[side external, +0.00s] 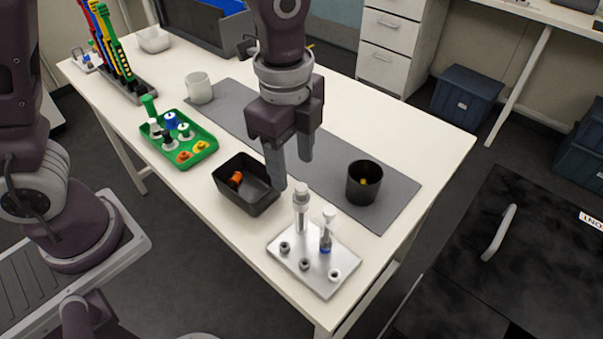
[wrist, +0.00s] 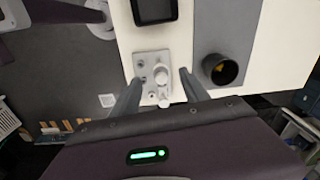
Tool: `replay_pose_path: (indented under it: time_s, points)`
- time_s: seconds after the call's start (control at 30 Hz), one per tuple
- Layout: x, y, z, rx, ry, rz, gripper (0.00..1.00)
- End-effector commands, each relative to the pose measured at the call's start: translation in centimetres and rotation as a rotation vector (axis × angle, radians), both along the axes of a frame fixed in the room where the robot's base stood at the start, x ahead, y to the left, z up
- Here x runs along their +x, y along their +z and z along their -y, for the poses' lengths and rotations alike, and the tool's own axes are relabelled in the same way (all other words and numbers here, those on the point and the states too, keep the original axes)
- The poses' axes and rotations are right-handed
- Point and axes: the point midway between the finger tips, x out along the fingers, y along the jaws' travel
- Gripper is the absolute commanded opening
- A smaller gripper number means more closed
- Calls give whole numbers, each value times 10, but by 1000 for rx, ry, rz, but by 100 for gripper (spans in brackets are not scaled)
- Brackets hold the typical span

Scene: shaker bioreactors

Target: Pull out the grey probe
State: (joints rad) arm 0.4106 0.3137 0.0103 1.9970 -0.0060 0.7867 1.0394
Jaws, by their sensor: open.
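A silver plate (side external: 318,277) with several round ports stands near the front corner of the table. Two upright pieces stand in it: a grey probe with a pale cap (side external: 301,208), and a clear piece with a blue band and white cap (side external: 326,240). My gripper (side external: 291,172) is open and empty, pointing down, above and a little behind the probe. In the wrist view, the plate (wrist: 141,70) and the pale probe tops (wrist: 161,74) appear between the spread fingers (wrist: 159,78). The view from above overlaps the two pieces, so I cannot tell them apart clearly.
A black bin (side external: 262,200) with an orange item sits left of the plate. A dark cup (side external: 364,188) with something yellow stands on the grey mat (side external: 400,193). A green tray (side external: 180,161) of small parts and a white mug (side external: 198,90) stand farther left.

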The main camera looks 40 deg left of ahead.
Motion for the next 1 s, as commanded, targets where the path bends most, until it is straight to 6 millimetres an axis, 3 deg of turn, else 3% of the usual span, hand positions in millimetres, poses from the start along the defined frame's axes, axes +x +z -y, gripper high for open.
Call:
replay_pose_path:
  time_s: [0.03, 0.13, 0.5, 0.83, 0.87, 1.0]
  points:
    - [2, -13, 8, 12, -65, -21, 53]
    - [4, -27, 16, 21, -134, -39, 53]
    - [4, -87, 15, 22, -137, -42, 53]
    - [4, -96, 15, 21, -135, -39, 53]
    - [4, -96, 15, 21, -135, -39, 51]
    - [4, -96, 15, 21, -135, -39, 24]
